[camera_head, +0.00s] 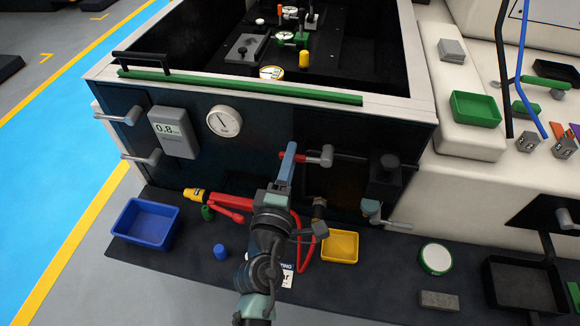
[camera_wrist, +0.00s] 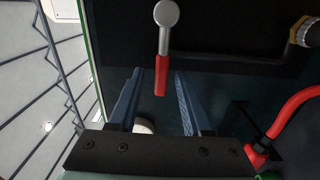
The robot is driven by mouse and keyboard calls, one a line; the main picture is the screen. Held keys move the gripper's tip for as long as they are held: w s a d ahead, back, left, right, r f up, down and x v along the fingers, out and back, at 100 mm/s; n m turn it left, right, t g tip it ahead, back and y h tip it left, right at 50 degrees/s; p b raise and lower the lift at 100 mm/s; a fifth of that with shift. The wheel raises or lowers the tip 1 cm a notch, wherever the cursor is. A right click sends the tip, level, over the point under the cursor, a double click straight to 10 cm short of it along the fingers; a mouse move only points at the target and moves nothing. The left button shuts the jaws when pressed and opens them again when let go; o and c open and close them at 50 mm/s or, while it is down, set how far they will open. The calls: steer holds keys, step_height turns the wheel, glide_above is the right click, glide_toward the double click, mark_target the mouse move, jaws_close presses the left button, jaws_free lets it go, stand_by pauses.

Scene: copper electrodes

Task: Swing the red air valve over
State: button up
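The red air valve has a red grip and a grey pivot end; in the head view its lever (camera_head: 318,156) lies roughly level on the dark front panel, just right of my fingertips. In the wrist view the red grip (camera_wrist: 161,76) points down from its grey round end, and its lower end appears between my fingertips. My gripper (camera_head: 290,150) reaches up to the panel. In the wrist view my gripper (camera_wrist: 158,75) is open, with a blue finger on either side of the red grip and visible gaps. I cannot tell the depth between them.
A brass fitting (camera_head: 319,208) and red hose (camera_head: 307,250) are close right of my wrist. Grey levers (camera_head: 124,117) stick out at left, near a display box (camera_head: 174,132) and a gauge (camera_head: 224,121). A blue bin (camera_head: 145,224) and yellow tray (camera_head: 340,246) stand on the lower ledge.

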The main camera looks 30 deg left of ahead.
steer(key=shift+s, duration=0.1)
steer(key=shift+b+v, duration=0.3)
steer(key=shift+v, duration=2.6)
steer(key=b+v, duration=0.5)
steer(key=v, duration=0.8)
steer(key=shift+r, duration=0.15)
